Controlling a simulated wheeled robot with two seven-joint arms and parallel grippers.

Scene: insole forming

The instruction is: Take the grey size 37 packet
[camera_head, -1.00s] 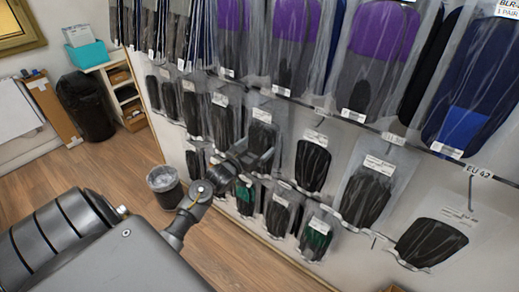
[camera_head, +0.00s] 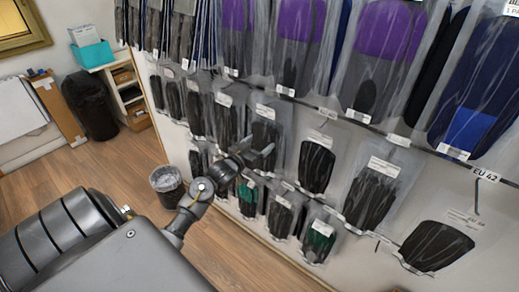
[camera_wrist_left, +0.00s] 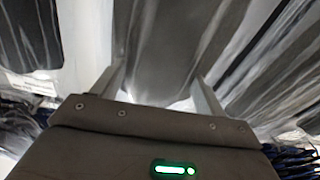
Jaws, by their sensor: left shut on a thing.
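Rows of clear packets with dark grey insoles hang on the wall rack in the head view. My left gripper (camera_head: 262,154) reaches in front of one dark grey packet (camera_head: 265,132), covering its lower part. In the left wrist view a grey packet (camera_wrist_left: 168,45) fills the space between the two fingers, and the left gripper (camera_wrist_left: 160,88) is shut on it. The packet is still among its neighbours at the rack. I cannot read a size 37 on any label. My right gripper is in neither view.
Other grey packets (camera_head: 316,166) hang close on the right, and green-and-black ones (camera_head: 318,240) hang below. Purple-and-grey packets (camera_head: 385,50) hang above. A waste bin (camera_head: 167,186) stands on the wooden floor, with open floor left of the rack.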

